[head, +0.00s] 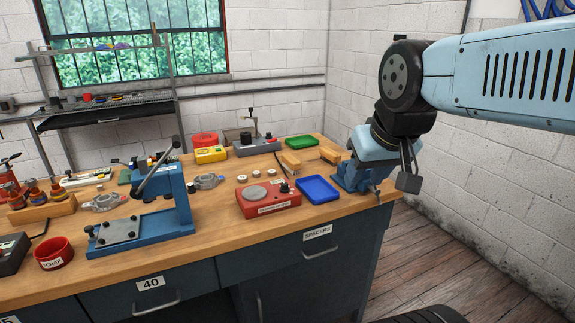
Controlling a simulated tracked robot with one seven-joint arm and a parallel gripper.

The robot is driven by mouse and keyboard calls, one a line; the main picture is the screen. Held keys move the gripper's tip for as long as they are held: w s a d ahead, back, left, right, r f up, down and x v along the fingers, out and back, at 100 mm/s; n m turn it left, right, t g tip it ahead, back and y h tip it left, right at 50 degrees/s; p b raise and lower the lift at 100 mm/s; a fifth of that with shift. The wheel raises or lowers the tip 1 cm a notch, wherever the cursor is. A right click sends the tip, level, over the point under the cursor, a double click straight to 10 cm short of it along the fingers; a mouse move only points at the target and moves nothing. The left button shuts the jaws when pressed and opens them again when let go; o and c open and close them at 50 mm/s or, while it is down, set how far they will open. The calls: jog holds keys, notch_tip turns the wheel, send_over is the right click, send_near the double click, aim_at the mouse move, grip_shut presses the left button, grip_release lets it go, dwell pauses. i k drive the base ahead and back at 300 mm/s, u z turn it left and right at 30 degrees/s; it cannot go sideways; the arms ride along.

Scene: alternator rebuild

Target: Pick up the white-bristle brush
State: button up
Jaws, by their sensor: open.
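I cannot pick out the white-bristle brush for certain in the head view. Light wooden pieces, one at the front (290,163) and one at the right (330,154), lie near the green tray, but no white bristles can be made out on them. My gripper (408,172) hangs at the right end of the workbench, beside the blue vise (358,176). It is open, and no object shows in it. My wrist hides part of the bench's right end.
The wooden bench (230,232) holds a blue press (150,225), a red box (268,198), a blue tray (318,189), a green tray (300,141), a yellow box (210,154) and a red scrap cup (54,253). A white brick wall stands at right.

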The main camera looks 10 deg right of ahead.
aim_at(290, 163)
jog(key=z, duration=0.05)
jog(key=i, duration=0.9)
jog(key=u, duration=0.1)
